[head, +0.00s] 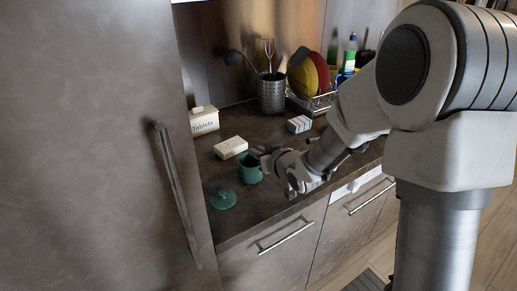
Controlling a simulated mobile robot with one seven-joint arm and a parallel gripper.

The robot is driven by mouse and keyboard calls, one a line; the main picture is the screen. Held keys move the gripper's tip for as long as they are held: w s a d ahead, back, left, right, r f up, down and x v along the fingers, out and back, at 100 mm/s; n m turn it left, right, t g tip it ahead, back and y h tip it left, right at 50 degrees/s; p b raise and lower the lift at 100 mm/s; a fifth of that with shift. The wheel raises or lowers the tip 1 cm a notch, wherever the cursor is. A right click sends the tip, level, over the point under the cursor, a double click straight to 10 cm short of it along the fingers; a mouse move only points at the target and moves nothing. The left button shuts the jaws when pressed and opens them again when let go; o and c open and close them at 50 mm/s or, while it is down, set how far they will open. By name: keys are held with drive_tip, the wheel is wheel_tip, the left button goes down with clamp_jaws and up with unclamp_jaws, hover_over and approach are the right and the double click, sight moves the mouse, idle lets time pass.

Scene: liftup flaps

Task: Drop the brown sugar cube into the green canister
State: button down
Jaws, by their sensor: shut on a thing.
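The green canister (250,172) stands upright and open on the dark counter. A round green lid (222,199) with a knob lies on the counter to its front left. My gripper (262,155) reaches in from the right, at the canister's rim in the picture. It is shut on the brown sugar cube, which is too small and covered by the fingers to make out. I cannot tell whether the fingertips are directly over the opening or just beside it.
A pale box (230,147) lies just behind the canister. A "Tablets" tin (204,121), a striped box (299,124), a utensil holder (271,96) and a dish rack (312,101) stand farther back. A tall cabinet door (90,150) bounds the left side.

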drive_tip(key=shift+f, duration=0.45)
drive_tip(key=c, duration=0.8)
unclamp_jaws()
drive_tip(key=shift+r, duration=0.1)
drive_tip(key=shift+b+v, duration=2.45)
drive_tip(key=shift+v, duration=6.25)
